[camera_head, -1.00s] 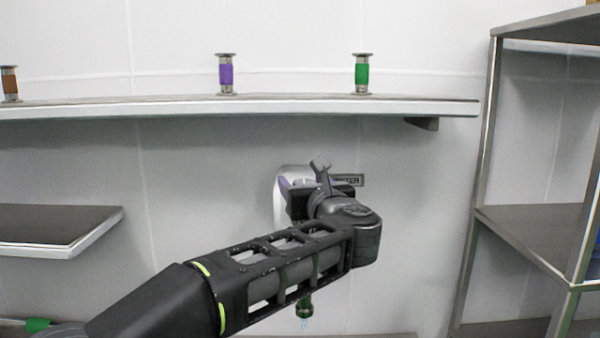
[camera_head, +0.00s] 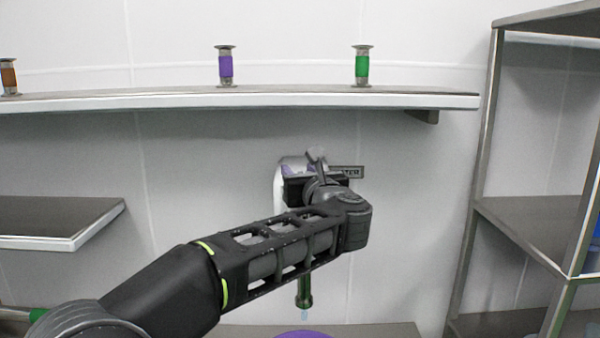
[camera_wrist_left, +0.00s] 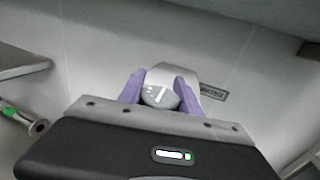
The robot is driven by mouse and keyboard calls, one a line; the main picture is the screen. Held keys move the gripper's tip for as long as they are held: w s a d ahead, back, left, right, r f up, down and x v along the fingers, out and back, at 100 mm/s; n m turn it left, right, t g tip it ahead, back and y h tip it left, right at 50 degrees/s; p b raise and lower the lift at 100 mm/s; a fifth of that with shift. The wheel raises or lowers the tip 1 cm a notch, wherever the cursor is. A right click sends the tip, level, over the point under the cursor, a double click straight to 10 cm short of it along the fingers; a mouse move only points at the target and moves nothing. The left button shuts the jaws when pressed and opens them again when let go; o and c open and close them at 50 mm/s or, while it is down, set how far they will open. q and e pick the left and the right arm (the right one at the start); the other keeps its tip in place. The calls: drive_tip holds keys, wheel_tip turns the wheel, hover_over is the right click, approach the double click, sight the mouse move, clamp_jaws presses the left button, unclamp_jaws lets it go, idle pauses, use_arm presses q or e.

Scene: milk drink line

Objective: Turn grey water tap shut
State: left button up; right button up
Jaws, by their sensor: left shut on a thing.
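The grey water tap's knob (camera_wrist_left: 160,96), with white marks on its face, sits between the two purple fingers of my left gripper (camera_wrist_left: 160,92) in the left wrist view. The fingers are shut on it from both sides. In the head view my left gripper (camera_head: 298,170) is at the pale tap body (camera_head: 281,190) on the wall, and my wrist hides the knob. A spout with a green end (camera_head: 304,290) hangs below my forearm, with a pale blue stream (camera_head: 304,314) under it. My right gripper is out of view.
A dark wall sign (camera_head: 349,172) is right of the tap. A long shelf (camera_head: 300,101) above holds brown, purple (camera_head: 226,67) and green (camera_head: 361,66) banded pieces. A metal rack (camera_head: 480,190) stands right. A purple round thing (camera_head: 303,334) is at the bottom edge.

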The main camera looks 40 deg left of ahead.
use_arm(q)
clamp_jaws()
